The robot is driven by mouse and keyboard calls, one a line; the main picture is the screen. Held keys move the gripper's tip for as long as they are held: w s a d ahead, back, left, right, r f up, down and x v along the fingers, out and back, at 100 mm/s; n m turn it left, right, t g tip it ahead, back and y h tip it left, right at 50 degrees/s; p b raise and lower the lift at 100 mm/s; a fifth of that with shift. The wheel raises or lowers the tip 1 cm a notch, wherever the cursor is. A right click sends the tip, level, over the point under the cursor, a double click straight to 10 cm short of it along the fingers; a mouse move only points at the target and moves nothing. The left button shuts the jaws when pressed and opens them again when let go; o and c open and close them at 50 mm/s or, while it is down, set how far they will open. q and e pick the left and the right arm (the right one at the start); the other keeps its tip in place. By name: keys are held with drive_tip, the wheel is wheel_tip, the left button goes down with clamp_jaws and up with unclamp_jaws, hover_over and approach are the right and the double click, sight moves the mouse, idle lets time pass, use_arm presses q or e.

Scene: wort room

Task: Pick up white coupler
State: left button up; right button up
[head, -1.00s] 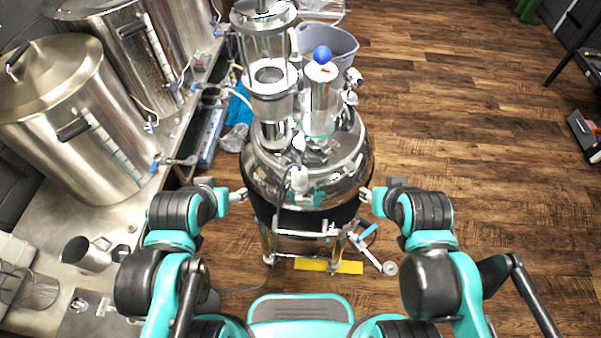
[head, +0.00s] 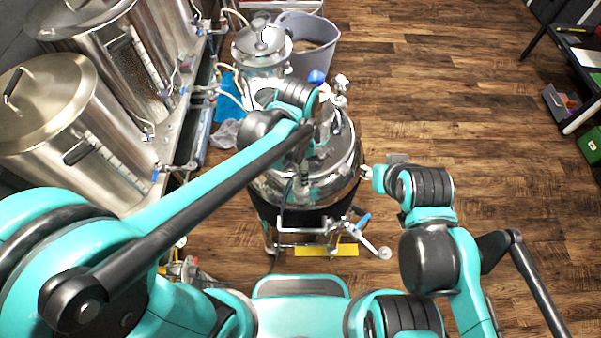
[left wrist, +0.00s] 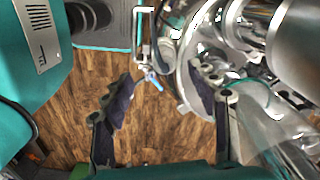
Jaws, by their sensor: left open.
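I cannot pick out the white coupler with certainty now; my left arm covers much of the tank top in the head view. The steel tank (head: 335,165) stands in the middle, with clear and metal fittings on its lid. My left gripper (left wrist: 160,88) is open in the left wrist view, one finger over the floor and the other in front of the shiny tank and its fittings. Nothing shows held between its fingers. In the head view its fingers are largely hidden at the tank top. My right gripper (head: 370,173) is beside the tank's right edge, its fingers too small to read.
Tall steel kettles (head: 50,115) stand on a bench at the left. A grey bucket (head: 312,50) is behind the tank. A pipe with a blue-handled valve (head: 364,221) sticks out at the tank's front right. The wooden floor at the right is largely clear.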

use_arm(q)
drive_tip(key=f, duration=0.2)
drive_tip(key=f+b, duration=0.1)
drive_tip(key=f, duration=0.2)
drive_tip(key=f+b, duration=0.1)
drive_tip(key=f, duration=0.1)
drive_tip(key=shift+w+d+f, duration=0.15)
drive_tip(key=shift+w+f, duration=0.25)
drive_tip(key=c, duration=1.2)
